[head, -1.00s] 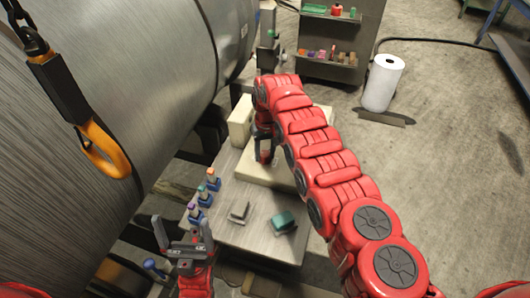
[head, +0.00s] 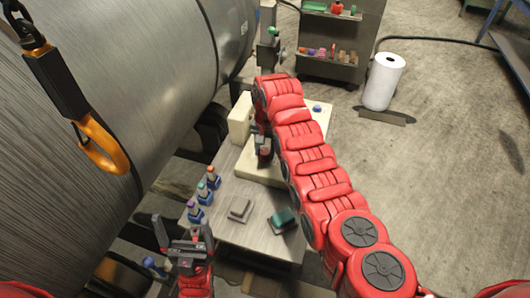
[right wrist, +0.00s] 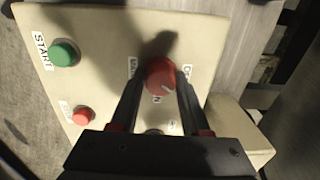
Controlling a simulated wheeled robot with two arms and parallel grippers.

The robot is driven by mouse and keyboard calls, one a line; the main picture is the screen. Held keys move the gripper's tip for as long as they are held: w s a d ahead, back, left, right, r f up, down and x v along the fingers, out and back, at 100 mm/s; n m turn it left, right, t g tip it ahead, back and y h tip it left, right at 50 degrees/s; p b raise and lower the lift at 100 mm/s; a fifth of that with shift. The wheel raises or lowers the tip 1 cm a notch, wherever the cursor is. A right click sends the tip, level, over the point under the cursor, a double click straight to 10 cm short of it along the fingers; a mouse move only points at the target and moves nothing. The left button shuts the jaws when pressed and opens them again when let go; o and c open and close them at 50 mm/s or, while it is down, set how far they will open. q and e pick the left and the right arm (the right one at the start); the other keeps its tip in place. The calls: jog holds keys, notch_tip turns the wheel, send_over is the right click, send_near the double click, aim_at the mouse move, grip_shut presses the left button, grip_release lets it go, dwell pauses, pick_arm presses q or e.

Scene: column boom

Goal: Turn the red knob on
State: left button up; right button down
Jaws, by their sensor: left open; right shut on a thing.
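The red knob (right wrist: 160,77) is on a cream panel (right wrist: 105,30) in the right wrist view. A pale mark on the knob points to the lower right. Lettering around it is partly covered. My right gripper (right wrist: 160,88) is shut on the knob, one finger on each side. My left gripper (head: 184,236) is open and empty at the lower left, away from the panel.
A green START button (right wrist: 64,53) and a small red button (right wrist: 82,116) are beside the knob. Several coloured-top pegs (head: 204,193), a grey block (head: 240,209) and a green block (head: 283,219) are on the grey table. A large metal cylinder (head: 110,90) fills the left, with a hanging hook (head: 105,150).

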jog(key=m+b, duration=0.2)
jog(key=m, duration=0.1)
jog(key=shift+f, duration=0.2)
jog(key=m+b, duration=0.4)
jog(key=shift+a, duration=0.1)
jog(key=shift+r+m+b, duration=0.15)
jog(key=shift+m+b, duration=0.6)
jog(key=shift+m, duration=0.3)
jog(key=shift+r+m+b, duration=0.1)
jog(key=shift+m+b, duration=0.65)
jog(key=shift+m, duration=0.3)
jog(key=shift+c, duration=1.9)
grip_release()
jog(key=shift+r, duration=0.1)
